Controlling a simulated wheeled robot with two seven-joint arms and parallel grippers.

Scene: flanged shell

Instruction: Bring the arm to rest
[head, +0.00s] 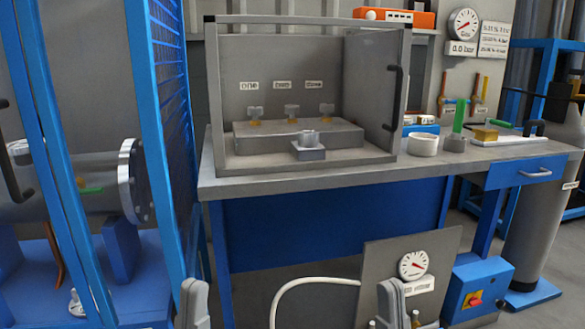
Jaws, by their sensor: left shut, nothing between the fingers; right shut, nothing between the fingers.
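My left gripper (195,303) shows at the bottom edge, left of centre, as a grey upright shape. It is shut and empty. My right gripper (391,303) shows at the bottom edge, right of centre, in front of a grey panel (375,262). It is also shut and empty. Both look upright and low, below the workbench (235,183). Most of both arms is out of the frame.
The flanged shell (105,180) lies behind blue frame posts at left. An open-fronted enclosure (218,100) with a valve block stands on the bench. A gauge (413,265), white hose (310,281) and blue switch box (478,285) are near my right gripper.

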